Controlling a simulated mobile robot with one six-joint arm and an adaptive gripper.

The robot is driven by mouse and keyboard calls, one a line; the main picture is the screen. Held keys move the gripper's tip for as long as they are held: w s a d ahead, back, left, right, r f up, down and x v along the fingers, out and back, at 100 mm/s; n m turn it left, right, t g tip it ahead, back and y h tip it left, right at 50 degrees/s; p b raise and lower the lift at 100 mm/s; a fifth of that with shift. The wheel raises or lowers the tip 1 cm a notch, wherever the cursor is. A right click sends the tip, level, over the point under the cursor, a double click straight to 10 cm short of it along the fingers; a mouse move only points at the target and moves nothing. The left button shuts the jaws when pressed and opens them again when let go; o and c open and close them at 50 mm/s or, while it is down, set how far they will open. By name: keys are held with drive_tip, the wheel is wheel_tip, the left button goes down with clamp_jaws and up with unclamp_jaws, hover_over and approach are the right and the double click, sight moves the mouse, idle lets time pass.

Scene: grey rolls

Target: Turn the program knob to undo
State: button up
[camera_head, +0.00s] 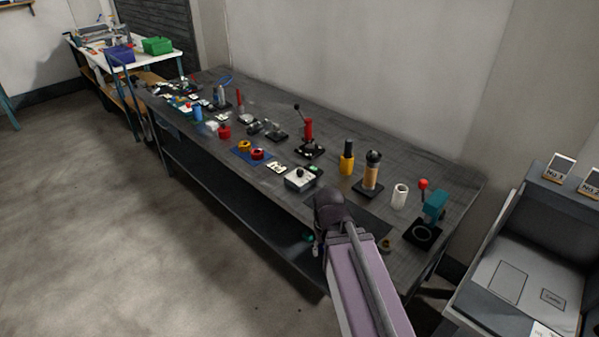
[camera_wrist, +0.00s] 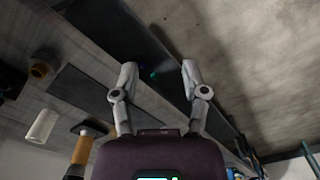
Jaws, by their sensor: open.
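A small pale box with a round black knob (camera_head: 300,176) on top stands near the front edge of the dark workbench (camera_head: 420,185); it looks like the program knob. Its markings are too small to read, so I cannot tell where the knob points. My gripper (camera_wrist: 160,72) is open and empty in the wrist view, its two fingers spread over the bench's front edge and lower shelf. In the head view my arm reaches up from below and ends just in front of and below the knob box, apart from it. The knob is not recognisable in the wrist view.
Right of the knob box stand a yellow-and-black tool (camera_head: 346,158), a tan cylinder (camera_head: 371,171), a white roll (camera_head: 399,196) and a teal press (camera_head: 434,208). A red lever tool (camera_head: 308,132) stands behind. A grey cabinet (camera_head: 530,270) is at right. Floor at left is clear.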

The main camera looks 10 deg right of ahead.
drive_tip(key=shift+o, duration=0.9)
drive_tip(key=shift+w, duration=0.1)
wheel_tip(320, 180, up, 7)
drive_tip(key=m+p, duration=0.7)
drive_tip(key=m, duration=0.2)
hover_over(300, 170)
drive_tip(key=shift+f, duration=0.2)
drive_tip(key=shift+f+b, duration=0.2)
drive_tip(key=shift+b, duration=0.2)
wheel_tip(300, 170, down, 13)
drive_tip(key=b, duration=1.3)
drive_tip(key=shift+f, duration=0.2)
clamp_jaws()
